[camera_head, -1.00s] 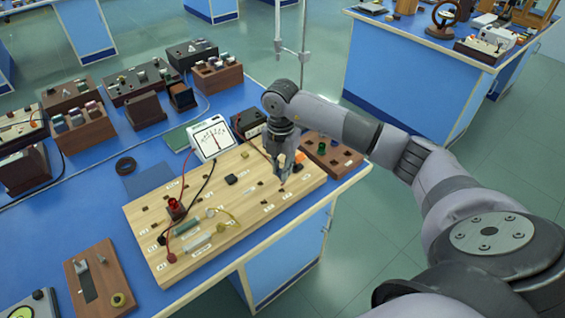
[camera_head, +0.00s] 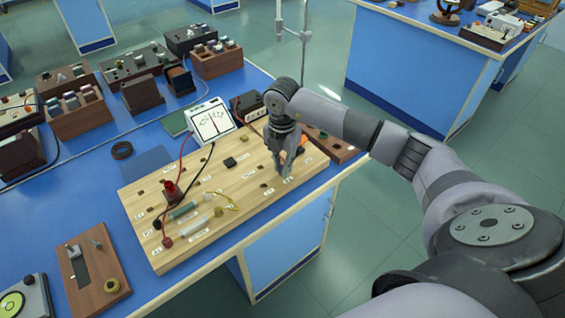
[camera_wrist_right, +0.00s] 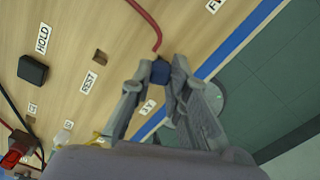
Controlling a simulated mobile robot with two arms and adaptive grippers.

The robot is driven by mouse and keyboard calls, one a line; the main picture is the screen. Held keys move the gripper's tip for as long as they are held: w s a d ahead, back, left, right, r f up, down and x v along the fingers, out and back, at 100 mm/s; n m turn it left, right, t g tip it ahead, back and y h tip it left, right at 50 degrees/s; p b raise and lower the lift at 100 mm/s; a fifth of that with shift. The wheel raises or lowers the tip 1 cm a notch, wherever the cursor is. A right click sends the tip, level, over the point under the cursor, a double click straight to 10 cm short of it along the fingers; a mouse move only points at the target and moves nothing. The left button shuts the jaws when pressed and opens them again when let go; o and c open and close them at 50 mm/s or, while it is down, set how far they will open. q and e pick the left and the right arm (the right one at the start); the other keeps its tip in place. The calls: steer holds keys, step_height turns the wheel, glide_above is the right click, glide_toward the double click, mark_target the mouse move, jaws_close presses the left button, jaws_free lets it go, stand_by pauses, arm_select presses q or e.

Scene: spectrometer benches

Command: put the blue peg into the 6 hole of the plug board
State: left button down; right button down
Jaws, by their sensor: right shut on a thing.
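My right gripper (camera_head: 281,174) is over the right end of the wooden plug board (camera_head: 150,200), pointing down close to its surface. In the right wrist view its fingers (camera_wrist_right: 158,76) are shut on the blue peg (camera_wrist_right: 160,71). The peg's lower end is hard to see, so I cannot tell whether it touches the board. A red lead (camera_wrist_right: 148,22) ends right behind the peg. Labels HOLD (camera_wrist_right: 42,38) and REST (camera_wrist_right: 89,82) are readable. Other labels are too small or cut off, and I cannot pick out the 6 hole. My left gripper is not in view.
A white meter (camera_head: 211,121) stands behind the board. A black block (camera_head: 229,162), a red plug (camera_head: 171,191) and wires are on the board. A dark wooden rack (camera_head: 335,150) is beyond my gripper. The bench edge is close on the right.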

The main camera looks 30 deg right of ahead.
steer(key=shift+f, duration=0.35)
steer(key=c, duration=1.5)
jaws_free()
steer(key=shift+o, duration=0.2)
step_height(320, 180, up, 12)
